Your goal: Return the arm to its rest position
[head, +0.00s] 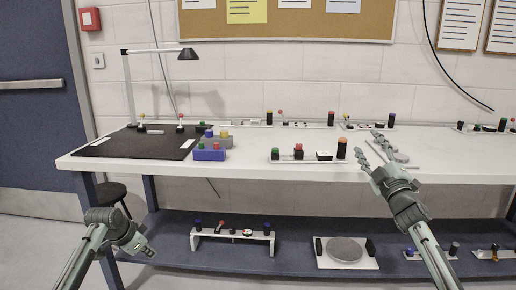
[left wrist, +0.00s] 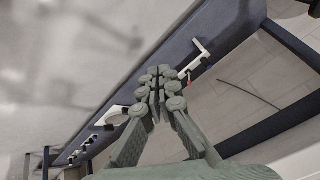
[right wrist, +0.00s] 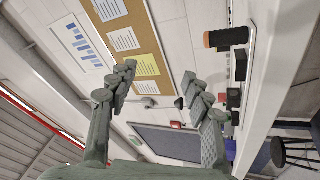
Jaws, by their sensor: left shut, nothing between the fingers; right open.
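My left gripper (head: 147,250) is low at the left, in front of the bench and below the tabletop. In the left wrist view its fingers (left wrist: 160,92) meet, shut with nothing between them. My right gripper (head: 374,154) is raised at the front edge of the white table (head: 270,174), right of the middle. In the right wrist view its fingers (right wrist: 162,100) are spread apart and empty. A fixture with a black-and-orange post (head: 341,148) stands on the table just left of the right gripper; I cannot tell the exact gap.
A black mat (head: 120,146), a desk lamp (head: 188,54) and a blue block with colored knobs (head: 209,154) are at the table's left. Several fixtures line the back. The lower shelf (head: 295,252) holds more fixtures. A stool (head: 108,192) stands at the left.

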